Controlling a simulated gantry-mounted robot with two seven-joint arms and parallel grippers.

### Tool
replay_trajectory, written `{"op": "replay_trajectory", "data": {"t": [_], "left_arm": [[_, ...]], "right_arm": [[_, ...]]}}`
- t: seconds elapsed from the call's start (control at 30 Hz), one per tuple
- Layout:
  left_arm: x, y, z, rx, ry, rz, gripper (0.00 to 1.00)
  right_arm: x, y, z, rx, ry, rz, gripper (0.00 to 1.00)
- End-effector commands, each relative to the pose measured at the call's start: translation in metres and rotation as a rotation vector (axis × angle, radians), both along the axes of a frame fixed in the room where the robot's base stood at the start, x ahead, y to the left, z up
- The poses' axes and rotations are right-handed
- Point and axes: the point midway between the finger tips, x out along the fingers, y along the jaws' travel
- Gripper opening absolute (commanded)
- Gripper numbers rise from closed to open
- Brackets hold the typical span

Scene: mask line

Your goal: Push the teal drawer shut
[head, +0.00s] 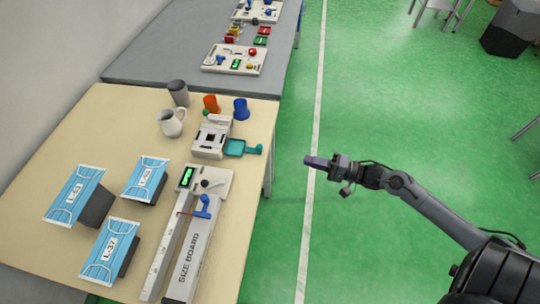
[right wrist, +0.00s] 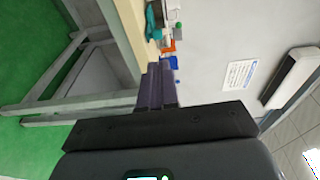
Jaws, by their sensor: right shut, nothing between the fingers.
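The teal drawer (head: 236,147) sticks out to the right from a small white unit (head: 211,137) near the right edge of the wooden table. Its small handle is at the right end. In the right wrist view the teal drawer (right wrist: 153,25) shows small near the top, beyond the fingertips. My right gripper (head: 308,161) is shut and empty, to the right of the drawer, over the green floor and apart from it. Its closed fingers (right wrist: 157,85) also show in the right wrist view. My left gripper is not in view.
A size board (head: 190,258) with a blue slider lies in front of the unit. Blue masks on dark blocks (head: 75,193) stand at left. A white mug (head: 171,122), a grey cup (head: 178,92), an orange cup (head: 211,103) and a blue cup (head: 241,108) stand behind.

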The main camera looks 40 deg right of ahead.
Motion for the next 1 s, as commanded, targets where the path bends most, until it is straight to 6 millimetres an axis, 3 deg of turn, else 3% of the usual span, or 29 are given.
{"op": "replay_trajectory", "data": {"t": [0.03, 0.27, 0.8, 1.0], "left_arm": [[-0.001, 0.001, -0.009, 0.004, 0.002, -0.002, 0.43], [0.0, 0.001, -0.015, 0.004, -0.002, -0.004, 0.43], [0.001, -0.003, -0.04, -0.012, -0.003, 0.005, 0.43], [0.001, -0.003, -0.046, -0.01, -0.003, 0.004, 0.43]], "right_arm": [[0.001, 0.0, -0.007, -0.004, -0.003, 0.001, 0.0], [0.014, 0.007, -0.009, -0.003, -0.006, 0.002, 0.0], [0.094, 0.054, -0.013, -0.003, -0.007, 0.001, 0.0], [0.113, 0.066, -0.014, -0.004, -0.006, 0.0, 0.0]]}}
